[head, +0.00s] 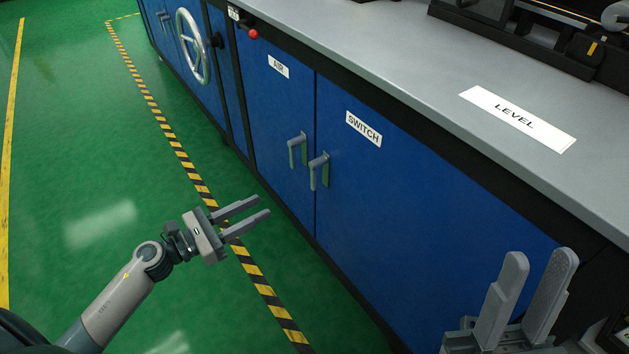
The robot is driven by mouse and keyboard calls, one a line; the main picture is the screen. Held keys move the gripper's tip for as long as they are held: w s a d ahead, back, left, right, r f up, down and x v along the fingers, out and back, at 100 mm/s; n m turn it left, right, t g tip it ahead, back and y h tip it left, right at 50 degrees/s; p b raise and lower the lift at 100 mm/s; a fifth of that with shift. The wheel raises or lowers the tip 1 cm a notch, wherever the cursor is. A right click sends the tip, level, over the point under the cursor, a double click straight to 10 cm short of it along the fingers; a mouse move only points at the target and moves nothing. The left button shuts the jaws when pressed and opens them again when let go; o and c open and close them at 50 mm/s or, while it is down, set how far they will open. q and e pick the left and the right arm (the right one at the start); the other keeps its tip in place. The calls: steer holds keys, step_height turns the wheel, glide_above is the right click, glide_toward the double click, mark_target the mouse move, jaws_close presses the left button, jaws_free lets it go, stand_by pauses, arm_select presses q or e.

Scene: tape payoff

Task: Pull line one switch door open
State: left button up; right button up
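The switch door (400,220) is a blue cabinet panel with a white SWITCH label (364,128) near its top. It looks shut, flush with the cabinet front. Its grey-green handle (319,171) sits at the door's upper left edge. My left gripper (254,214) is open and empty over the floor, to the lower left of the handle and apart from it, its fingers pointing right toward the cabinet. My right gripper (538,270) is at the lower right, fingers pointing up with a narrow gap between them, in front of the door's right part. Nothing shows between its fingers.
The AIR door (277,130), also shut, is left of the switch door, with its handle (297,150) close by. A handwheel (192,47) and red knob (253,34) are farther left. A grey worktop (400,60) overhangs the doors. The green floor (90,160) is clear.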

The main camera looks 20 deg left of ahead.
mark_target(311, 181)
arm_select(q)
steer(key=shift+w, duration=0.1)
steer(key=x, duration=1.7)
steer(key=shift+w+d, duration=0.1)
steer(key=shift+d, duration=0.05)
steer(key=shift+c, duration=0.7)
jaws_close()
